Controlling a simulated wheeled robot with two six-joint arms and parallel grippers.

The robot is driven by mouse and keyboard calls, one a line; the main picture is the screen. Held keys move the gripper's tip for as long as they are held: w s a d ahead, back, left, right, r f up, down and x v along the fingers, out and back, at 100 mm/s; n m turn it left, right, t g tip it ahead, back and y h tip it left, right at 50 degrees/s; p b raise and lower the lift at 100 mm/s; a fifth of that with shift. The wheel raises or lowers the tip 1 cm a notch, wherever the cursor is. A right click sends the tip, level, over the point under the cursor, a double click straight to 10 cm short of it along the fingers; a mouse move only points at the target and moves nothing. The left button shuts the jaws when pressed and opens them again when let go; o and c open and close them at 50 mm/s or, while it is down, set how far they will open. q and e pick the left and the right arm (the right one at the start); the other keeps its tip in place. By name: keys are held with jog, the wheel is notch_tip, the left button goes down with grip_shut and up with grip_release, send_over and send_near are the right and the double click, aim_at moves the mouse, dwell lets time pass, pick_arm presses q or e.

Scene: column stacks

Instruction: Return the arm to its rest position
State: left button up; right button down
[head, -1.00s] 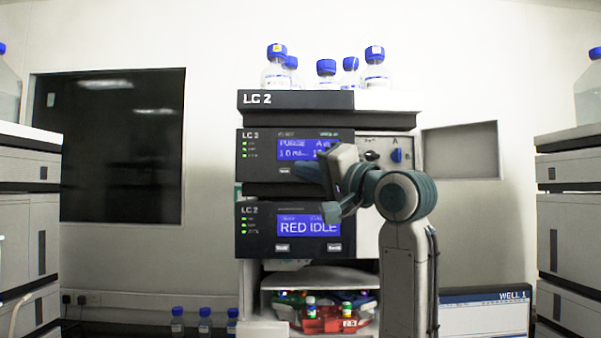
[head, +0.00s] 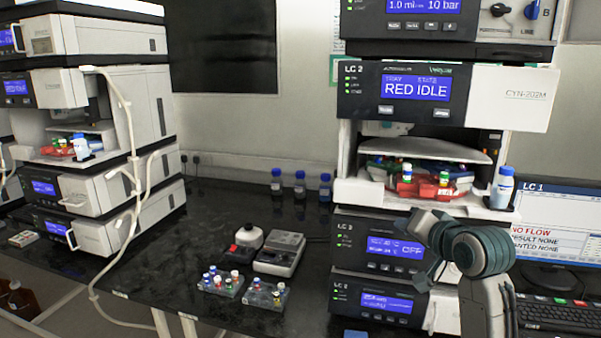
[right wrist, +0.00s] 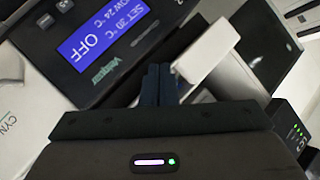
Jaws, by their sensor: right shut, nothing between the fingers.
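My right arm (head: 484,252) comes in from the lower right of the head view, in front of the lower modules of the middle instrument column. My right gripper (head: 421,268) is at its left end, pointing away toward the column. In the right wrist view the two dark fingers (right wrist: 160,84) are together with nothing between them. Beyond them is a module front with a blue display (right wrist: 104,38) that reads OFF. Whether the fingertips touch the module cannot be told. My left gripper is out of view.
The middle column has an open compartment with a red vial tray (head: 425,188); a bottle (head: 502,188) stands beside it. Vial racks (head: 265,294) and a small device (head: 279,253) lie on the black bench (head: 190,265). A monitor (head: 560,225) and keyboard (head: 560,312) are at right.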

jog(key=s+d+f+n+g+h, duration=0.1)
jog(key=s+f, duration=0.3)
jog(key=f, duration=0.4)
jog(key=s+f+g+h, duration=0.1)
jog(key=s+f+g, duration=0.15)
jog(key=f, duration=0.55)
jog(key=s+d+f+n+g+h, duration=0.1)
jog(key=s+f+n+g, duration=0.1)
jog(key=s+f, duration=0.7)
jog(key=s+d+f+n+g+h, duration=0.1)
jog(key=s+d+f+g, duration=0.15)
jog(key=s+f, duration=0.7)
jog(key=s+d+f+n+g+h, duration=0.15)
jog(key=s+f, duration=0.25)
jog(key=s, duration=1.1)
notch_tip(320, 180, down, 30)
jog(key=d+g, duration=0.2)
jog(key=s+d+f+g, duration=0.1)
jog(key=s+f, duration=1.6)
jog(key=f, duration=0.1)
jog(key=shift+s, duration=0.2)
jog(key=shift+y, duration=0.25)
jog(key=shift+r, duration=0.1)
